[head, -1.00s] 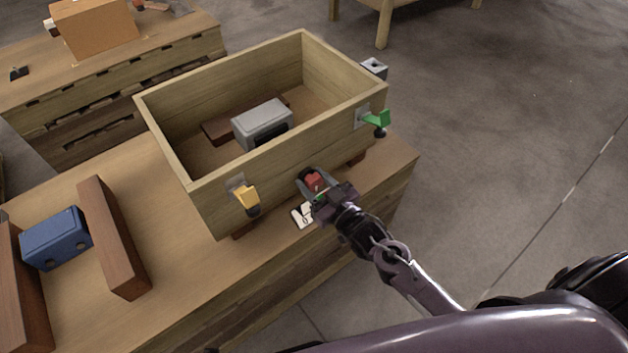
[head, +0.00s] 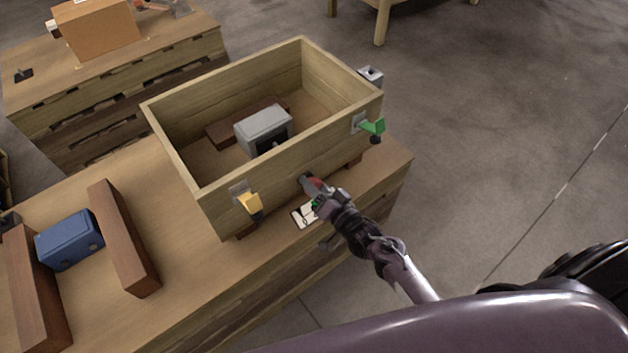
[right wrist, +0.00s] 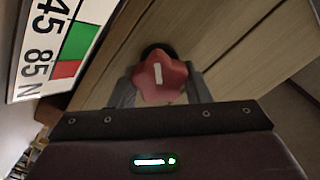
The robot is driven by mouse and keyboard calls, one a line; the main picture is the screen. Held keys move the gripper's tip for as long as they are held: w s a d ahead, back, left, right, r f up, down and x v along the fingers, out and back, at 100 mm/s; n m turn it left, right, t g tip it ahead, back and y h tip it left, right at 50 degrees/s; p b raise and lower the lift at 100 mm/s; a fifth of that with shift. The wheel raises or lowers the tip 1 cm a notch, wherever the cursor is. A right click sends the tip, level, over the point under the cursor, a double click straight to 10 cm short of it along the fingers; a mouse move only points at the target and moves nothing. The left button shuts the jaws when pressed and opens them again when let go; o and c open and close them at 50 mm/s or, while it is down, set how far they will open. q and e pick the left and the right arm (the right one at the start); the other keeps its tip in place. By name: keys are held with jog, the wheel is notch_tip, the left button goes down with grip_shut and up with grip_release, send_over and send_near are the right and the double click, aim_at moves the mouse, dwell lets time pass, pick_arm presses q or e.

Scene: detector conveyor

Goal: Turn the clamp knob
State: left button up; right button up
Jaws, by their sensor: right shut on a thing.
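The red clamp knob (right wrist: 158,82) has several rounded lobes and a white bar mark, which stands nearly upright in the right wrist view. It sits at the front wall of the wooden box and shows only partly in the head view (head: 314,184), behind my gripper. My right gripper (head: 318,192) is shut on the knob, with a grey finger on each side of it. A white scale card (right wrist: 62,45) with green and red bands and the figures 45 and 85 N is beside the knob; it also shows in the head view (head: 303,214). My left gripper is not in view.
The open wooden box (head: 215,208) stands on the bench and holds a grey device (head: 263,126). A yellow latch (head: 250,204) and a green latch (head: 374,127) flank the knob. A blue block (head: 68,240) lies between brown bars at left. Open floor is at right.

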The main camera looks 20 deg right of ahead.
jog(key=m+p, duration=0.1)
jog(key=m, duration=0.3)
jog(key=shift+p, duration=0.4)
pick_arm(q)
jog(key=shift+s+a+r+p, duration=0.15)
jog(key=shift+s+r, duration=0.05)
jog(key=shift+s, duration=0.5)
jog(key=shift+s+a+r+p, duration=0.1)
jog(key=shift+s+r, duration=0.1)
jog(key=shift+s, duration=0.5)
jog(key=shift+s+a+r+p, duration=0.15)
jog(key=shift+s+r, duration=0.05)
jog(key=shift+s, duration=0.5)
pick_arm(e)
jog(key=shift+d+f+m, duration=0.1)
jog(key=shift+m, duration=1.2)
jog(key=o, duration=1)
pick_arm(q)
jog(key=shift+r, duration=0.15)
pick_arm(e)
jog(key=v, duration=0.8)
jog(key=shift+w, duration=0.1)
